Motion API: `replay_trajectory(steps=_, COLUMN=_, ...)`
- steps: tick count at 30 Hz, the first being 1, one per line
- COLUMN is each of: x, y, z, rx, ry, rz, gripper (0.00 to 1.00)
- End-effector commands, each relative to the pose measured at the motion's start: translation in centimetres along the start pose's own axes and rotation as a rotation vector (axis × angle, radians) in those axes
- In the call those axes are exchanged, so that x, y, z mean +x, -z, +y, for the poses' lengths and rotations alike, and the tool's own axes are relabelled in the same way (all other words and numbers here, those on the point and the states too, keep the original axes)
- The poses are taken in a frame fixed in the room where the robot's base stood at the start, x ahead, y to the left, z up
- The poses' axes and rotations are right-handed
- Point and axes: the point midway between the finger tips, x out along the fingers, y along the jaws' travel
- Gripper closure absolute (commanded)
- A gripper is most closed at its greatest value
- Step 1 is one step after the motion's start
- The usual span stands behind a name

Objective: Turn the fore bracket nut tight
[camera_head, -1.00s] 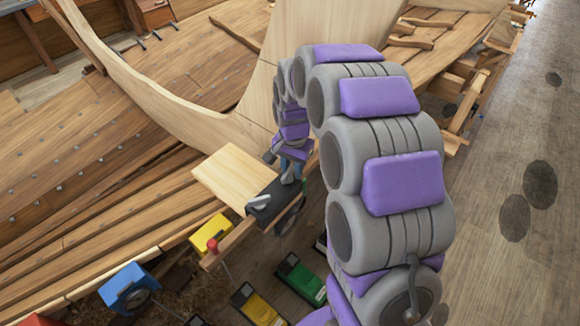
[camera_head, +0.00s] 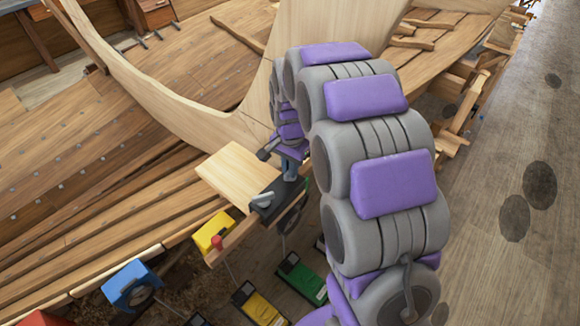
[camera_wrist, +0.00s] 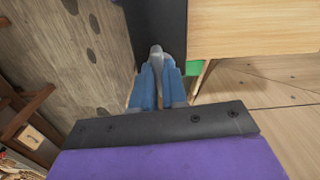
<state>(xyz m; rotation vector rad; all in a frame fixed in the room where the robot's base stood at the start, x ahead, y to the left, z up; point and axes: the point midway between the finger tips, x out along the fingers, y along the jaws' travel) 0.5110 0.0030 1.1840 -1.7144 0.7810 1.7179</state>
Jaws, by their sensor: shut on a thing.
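A dark bracket (camera_head: 266,209) lies along the edge of a pale wooden board by the hull. A grey winged nut (camera_head: 262,198) sits on its near end and is free of my gripper. My gripper (camera_head: 290,172) is at the bracket's far end. In the wrist view, the two blue fingers of my gripper (camera_wrist: 160,75) are shut on a grey nut (camera_wrist: 156,51) standing on the dark bracket (camera_wrist: 158,20). The fingers hide the lower part of this nut. I cannot tell from the pictures how tight it is.
The pale board (camera_head: 238,170) lies beside the bracket. A yellow clamp (camera_head: 212,232), a blue clamp (camera_head: 130,286) and a red-ended handle (camera_head: 217,242) are close by. Green (camera_head: 298,275) and yellow (camera_head: 260,306) boxes stand on the floor below. Open floor (camera_head: 500,230) lies right of my arm.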

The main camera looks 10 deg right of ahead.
Motion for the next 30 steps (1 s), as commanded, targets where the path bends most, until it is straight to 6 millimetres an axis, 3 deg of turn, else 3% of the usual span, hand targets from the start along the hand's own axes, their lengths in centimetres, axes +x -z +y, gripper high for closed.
replay_trajectory(steps=18, x=-0.27, y=0.43, z=0.07, rx=0.486, ry=0.007, rz=0.006, gripper=1.00)
replay_trajectory(steps=30, x=-0.20, y=0.48, z=0.10, rx=0.636, ry=0.009, rz=0.004, gripper=1.00)
